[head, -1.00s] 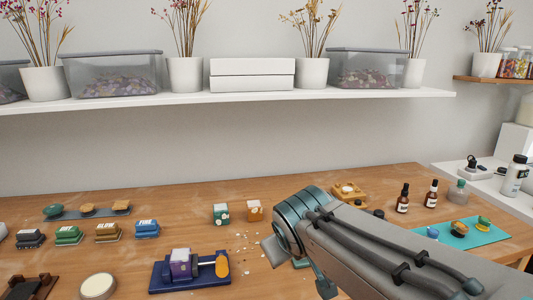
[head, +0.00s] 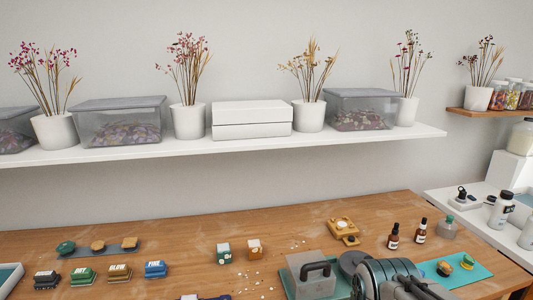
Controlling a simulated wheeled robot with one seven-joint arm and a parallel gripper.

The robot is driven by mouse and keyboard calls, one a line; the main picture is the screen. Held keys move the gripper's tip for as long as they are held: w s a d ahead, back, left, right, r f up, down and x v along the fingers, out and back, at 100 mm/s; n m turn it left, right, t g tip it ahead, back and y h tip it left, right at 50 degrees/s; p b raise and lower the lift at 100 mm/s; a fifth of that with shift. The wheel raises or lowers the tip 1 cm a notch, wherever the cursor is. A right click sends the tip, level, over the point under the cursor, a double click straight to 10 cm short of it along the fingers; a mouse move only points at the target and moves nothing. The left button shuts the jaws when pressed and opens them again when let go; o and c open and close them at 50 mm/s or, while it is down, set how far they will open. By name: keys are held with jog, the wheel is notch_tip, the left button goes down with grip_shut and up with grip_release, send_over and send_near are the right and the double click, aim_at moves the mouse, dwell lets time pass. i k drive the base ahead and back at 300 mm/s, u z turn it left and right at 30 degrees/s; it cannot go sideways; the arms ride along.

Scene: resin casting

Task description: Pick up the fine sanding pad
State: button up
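The fine sanding pad (head: 155,269) is a small blue block with a white label on top that appears to read FINE. It sits on the wooden table at the lower left, at the right end of a row of similar blocks. Nothing touches it. My arm shows at the lower right as a grey and dark teal joint, well to the right of the pad. My gripper's fingers are not in view, so whether they are open or shut does not show.

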aim_at(158, 269)
jog(key=u, duration=1.25)
